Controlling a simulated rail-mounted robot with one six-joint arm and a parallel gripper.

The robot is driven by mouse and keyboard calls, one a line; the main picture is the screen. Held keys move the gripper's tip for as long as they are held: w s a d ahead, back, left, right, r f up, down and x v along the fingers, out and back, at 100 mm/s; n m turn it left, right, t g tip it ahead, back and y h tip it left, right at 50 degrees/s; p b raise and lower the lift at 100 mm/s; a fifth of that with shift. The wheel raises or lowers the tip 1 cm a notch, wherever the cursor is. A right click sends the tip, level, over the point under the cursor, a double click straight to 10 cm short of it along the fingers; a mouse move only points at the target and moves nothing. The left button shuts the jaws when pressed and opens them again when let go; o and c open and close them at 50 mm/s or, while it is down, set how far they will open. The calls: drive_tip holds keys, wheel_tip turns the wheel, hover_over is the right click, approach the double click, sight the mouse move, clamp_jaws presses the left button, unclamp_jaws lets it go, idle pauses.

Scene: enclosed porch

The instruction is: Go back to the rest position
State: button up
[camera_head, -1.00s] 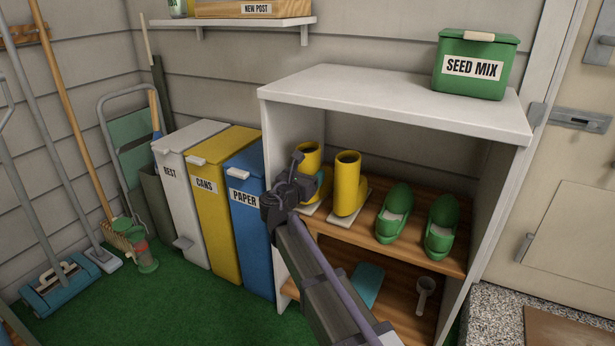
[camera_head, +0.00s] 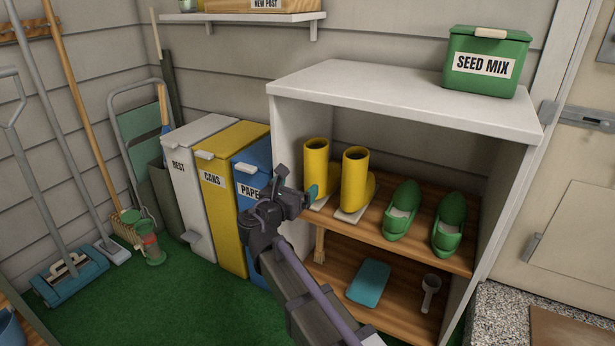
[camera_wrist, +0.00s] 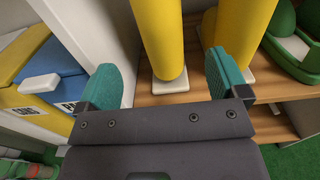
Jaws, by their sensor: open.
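My gripper (camera_wrist: 163,84) is open, its two teal fingertips wide apart with nothing between them in the wrist view. In the head view my gripper (camera_head: 296,190) is in front of the shelf unit's left side, overlapping the blue PAPER bin. Two yellow boots (camera_head: 354,180) stand upright on white pads on the upper wooden shelf, just beyond the gripper. The boots also show in the wrist view (camera_wrist: 158,40), beyond the fingertips; I cannot tell from there whether a finger touches one.
Green clogs (camera_head: 401,210) stand right of the boots. A teal block (camera_head: 369,283) and a scoop (camera_head: 430,291) lie below. The white cabinet (camera_head: 400,95) carries a SEED MIX tin (camera_head: 486,63). Bins (camera_head: 233,190) stand left; green floor (camera_head: 190,310) is open in front.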

drive_tip(key=shift+s+a, duration=0.3)
drive_tip(key=shift+s, duration=0.35)
